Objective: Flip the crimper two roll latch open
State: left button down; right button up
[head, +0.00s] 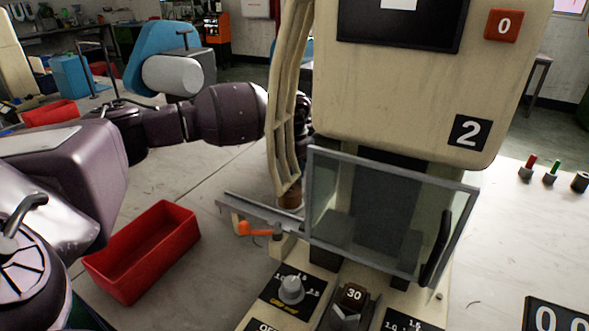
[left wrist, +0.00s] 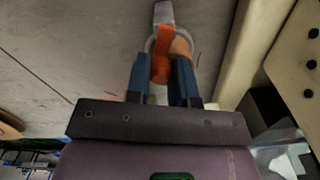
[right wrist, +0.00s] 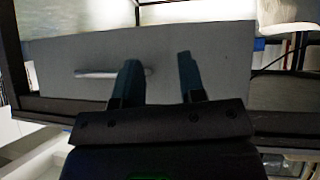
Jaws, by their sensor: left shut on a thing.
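The crimper two (head: 430,70) is a cream machine with a "2" plate, seen in the head view. My left arm reaches in from the left behind its curved cream arm, which hides my left gripper there. In the left wrist view, my left gripper (left wrist: 160,85) has its blue fingers shut on an orange latch (left wrist: 161,68), with a tan round part and grey metal behind it. In the head view an orange lever (head: 255,229) shows low at the machine's left side; I cannot tell whether it is the same part. My right gripper (right wrist: 160,75) is open and empty.
A clear framed guard (head: 385,215) stands at the machine's front, above a knob panel (head: 290,290). A red bin (head: 145,250) sits on the bench to the left. In the right wrist view, a grey panel (right wrist: 215,60) lies beyond the fingers.

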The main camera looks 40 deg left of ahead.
pick_arm(q)
jog(key=m, duration=0.1)
jog(key=a+m, duration=0.1)
jog(key=m, duration=0.1)
jog(key=shift+w+f+m, duration=0.1)
jog(key=shift+m, duration=0.2)
jog(key=m, duration=0.3)
jog(key=m+b, duration=0.1)
jog(key=shift+w+a+m, duration=0.4)
jog(key=shift+w+m, duration=0.05)
jog(key=shift+m, duration=0.65)
jog(key=shift+w+a+m+b, duration=0.1)
jog(key=shift+w+m+b, duration=0.15)
jog(key=shift+m, duration=1.25)
pick_arm(e)
jog(key=shift+w+a+f, duration=0.1)
jog(key=shift+a+f, duration=0.1)
jog(key=shift+n, duration=0.3)
jog(key=shift+w, duration=0.1)
pick_arm(q)
jog(key=c, duration=1)
grip_release()
jog(key=shift+w, duration=0.1)
